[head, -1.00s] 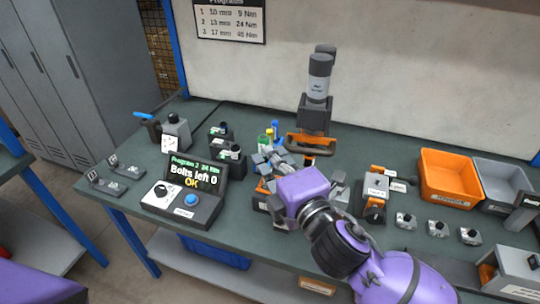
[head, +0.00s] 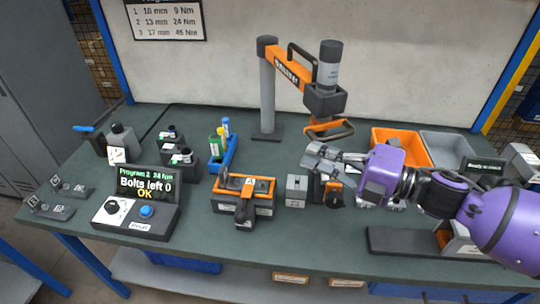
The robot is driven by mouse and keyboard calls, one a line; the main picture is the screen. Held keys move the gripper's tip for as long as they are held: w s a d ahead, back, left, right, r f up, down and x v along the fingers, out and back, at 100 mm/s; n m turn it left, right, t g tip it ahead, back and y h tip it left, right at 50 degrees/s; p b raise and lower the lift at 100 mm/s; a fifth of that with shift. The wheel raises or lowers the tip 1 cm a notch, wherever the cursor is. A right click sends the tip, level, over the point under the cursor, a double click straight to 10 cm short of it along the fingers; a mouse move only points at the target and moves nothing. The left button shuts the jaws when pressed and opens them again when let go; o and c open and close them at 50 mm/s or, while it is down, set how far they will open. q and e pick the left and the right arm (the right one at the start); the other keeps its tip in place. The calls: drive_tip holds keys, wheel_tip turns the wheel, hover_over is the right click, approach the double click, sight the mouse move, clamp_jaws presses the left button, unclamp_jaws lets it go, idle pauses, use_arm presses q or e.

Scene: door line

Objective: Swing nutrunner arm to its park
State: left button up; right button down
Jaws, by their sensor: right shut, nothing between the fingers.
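The nutrunner arm (head: 290,68) is an orange beam on a grey post (head: 267,95) at the back of the bench. It points to the right and toward me. The grey nutrunner (head: 328,88) hangs upright at its end, with an orange handle (head: 328,131) below. My right gripper (head: 313,157) reaches in from the right and is shut and empty. Its fingers appear just below the handle in the picture; I cannot tell whether they touch it. My left gripper is not in view.
An orange fixture (head: 244,193) stands mid-bench, with a blue tray (head: 226,156) of bottles behind it. An orange bin (head: 401,143) and a grey bin (head: 445,146) stand behind my right arm. A dark flat plate (head: 395,241) lies at the front right.

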use_arm(q)
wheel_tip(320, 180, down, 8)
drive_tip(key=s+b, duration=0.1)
drive_tip(key=b, duration=0.7)
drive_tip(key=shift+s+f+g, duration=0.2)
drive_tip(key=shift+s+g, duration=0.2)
use_arm(e)
drive_tip(key=w+d, duration=0.6)
drive_tip(key=d, duration=0.5)
drive_tip(key=w+d, duration=0.6)
drive_tip(key=d, duration=0.5)
drive_tip(key=shift+d, duration=0.4)
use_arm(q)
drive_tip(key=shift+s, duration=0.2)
use_arm(e)
drive_tip(key=shift+s, duration=0.1)
